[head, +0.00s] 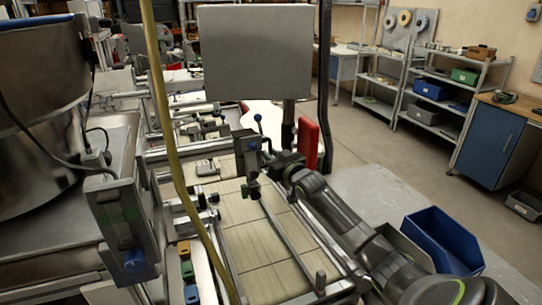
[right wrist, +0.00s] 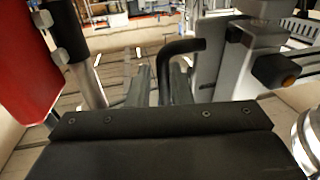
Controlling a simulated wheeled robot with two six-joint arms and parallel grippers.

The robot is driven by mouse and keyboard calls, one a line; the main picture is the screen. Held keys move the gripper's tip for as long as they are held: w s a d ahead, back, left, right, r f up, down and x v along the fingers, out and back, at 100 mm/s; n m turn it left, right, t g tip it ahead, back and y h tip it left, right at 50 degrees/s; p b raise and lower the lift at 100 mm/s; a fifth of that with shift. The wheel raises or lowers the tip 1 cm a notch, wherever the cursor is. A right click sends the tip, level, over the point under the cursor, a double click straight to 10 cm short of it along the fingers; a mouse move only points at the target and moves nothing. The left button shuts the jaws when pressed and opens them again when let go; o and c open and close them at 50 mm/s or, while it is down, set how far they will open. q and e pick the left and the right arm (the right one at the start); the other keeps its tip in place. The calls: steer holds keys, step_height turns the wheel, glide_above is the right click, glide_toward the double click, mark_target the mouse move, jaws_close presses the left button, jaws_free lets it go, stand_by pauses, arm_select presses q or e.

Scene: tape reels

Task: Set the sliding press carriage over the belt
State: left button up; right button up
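The press carriage (head: 247,157) is a grey block with a dark post and a green-and-blue fitting. It stands on a rail at the far part of the tan tiled belt (head: 262,245). My right gripper (head: 272,162) reaches in from the right, next to the carriage. In the right wrist view, a bent black handle (right wrist: 185,47) stands between its two grey fingers (right wrist: 160,88). The fingers look apart, with a narrow gap beside the handle; contact is unclear. My left gripper is not in view.
A yellow hose (head: 168,130) hangs across the left of the belt. A grey panel (head: 258,52) stands behind the carriage, with a red part (head: 308,143) close to my right arm. A blue bin (head: 443,238) sits at the right. A large metal drum (head: 40,110) fills the left.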

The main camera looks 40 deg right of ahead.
steer(key=shift+f, duration=0.1)
steer(key=shift+s, duration=0.1)
steer(key=s+a+b, duration=0.1)
steer(key=s+b, duration=0.1)
steer(key=s, duration=1.5)
steer(key=shift+b, duration=0.35)
steer(key=shift+s, duration=0.1)
